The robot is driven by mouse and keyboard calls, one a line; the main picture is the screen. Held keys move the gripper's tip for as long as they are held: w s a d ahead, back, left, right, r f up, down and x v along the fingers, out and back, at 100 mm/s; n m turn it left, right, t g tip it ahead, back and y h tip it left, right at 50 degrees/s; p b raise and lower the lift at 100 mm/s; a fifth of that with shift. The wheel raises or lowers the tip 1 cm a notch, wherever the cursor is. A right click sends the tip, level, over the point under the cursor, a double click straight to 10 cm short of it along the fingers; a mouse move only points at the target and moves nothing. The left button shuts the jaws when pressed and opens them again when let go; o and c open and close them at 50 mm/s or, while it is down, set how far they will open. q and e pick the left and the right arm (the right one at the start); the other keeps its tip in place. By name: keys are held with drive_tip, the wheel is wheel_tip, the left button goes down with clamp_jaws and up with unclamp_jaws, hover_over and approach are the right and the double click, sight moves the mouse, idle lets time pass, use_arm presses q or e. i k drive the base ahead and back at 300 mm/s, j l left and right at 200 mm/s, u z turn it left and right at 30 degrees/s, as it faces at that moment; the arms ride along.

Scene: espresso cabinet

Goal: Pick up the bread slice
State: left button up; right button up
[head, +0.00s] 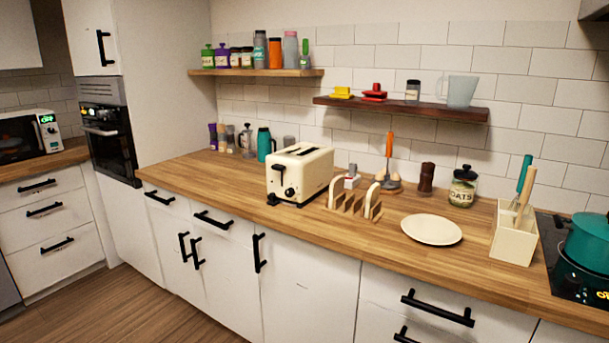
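I cannot make out a bread slice for certain. A cream toaster (300,174) with a black lever stands on the wooden counter; I cannot see whether anything is in its slots. A small rack with cream arched ends (373,200) and wooden parts stands just right of the toaster. I cannot tell whether a slice is in it. An empty cream plate (431,230) lies flat to the right of the rack. Neither of my grippers is in view.
An oats jar (463,188) and brown grinder (426,178) stand behind the plate. A utensil holder (513,235) and teal pot (590,240) on the hob are at the right. Two shelves (400,108) hang above. The counter (200,180) left of the toaster is clear in front.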

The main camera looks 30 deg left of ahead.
sight(337, 185)
drive_tip(key=i+j+z, duration=0.1)
drive_tip(key=i+j, duration=0.55)
drive_tip(key=i, duration=0.2)
